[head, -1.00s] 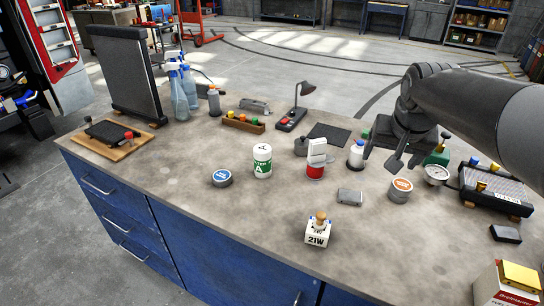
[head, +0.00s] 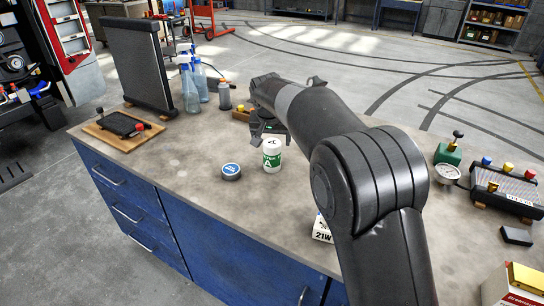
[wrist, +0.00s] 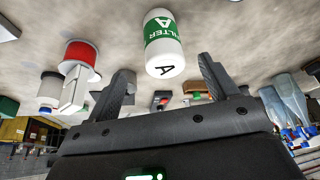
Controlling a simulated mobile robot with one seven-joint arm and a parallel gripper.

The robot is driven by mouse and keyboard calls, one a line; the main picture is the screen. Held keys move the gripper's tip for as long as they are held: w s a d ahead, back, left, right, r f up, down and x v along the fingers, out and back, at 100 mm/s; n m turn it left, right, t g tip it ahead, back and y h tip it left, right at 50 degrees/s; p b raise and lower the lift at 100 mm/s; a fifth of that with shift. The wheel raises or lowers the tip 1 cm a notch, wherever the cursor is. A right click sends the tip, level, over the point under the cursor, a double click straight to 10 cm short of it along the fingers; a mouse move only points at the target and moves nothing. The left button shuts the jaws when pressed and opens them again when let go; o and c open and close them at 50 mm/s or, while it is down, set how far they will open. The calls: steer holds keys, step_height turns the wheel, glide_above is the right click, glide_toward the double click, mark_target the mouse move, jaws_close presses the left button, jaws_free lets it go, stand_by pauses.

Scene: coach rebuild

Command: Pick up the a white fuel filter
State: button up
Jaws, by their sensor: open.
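The white fuel filter (head: 272,158) is an upright white cylinder with a green label on the bench, and my arm hides nothing of its lower part in the head view. In the wrist view the filter (wrist: 164,45) appears upside down, beyond the fingertips and roughly centred between them. My gripper (head: 260,136) is just behind and above the filter's top in the head view. In the wrist view my gripper (wrist: 167,72) is open, with nothing between its fingers.
A red-and-white container (wrist: 80,62) shows in the wrist view. Spray bottles (head: 190,85) and a radiator (head: 138,65) stand at the back left. The bench front left of the tin is clear.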

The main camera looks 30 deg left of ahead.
mark_target(272, 147)
steer(key=x, duration=0.5)
steer(key=shift+w+f, duration=0.1)
steer(key=shift+f, duration=0.1)
steer(key=x, duration=0.5)
steer(key=shift+w+a, duration=0.1)
steer(key=shift+a, duration=0.2)
steer(key=shift+r, duration=0.1)
steer(key=c, duration=1.3)
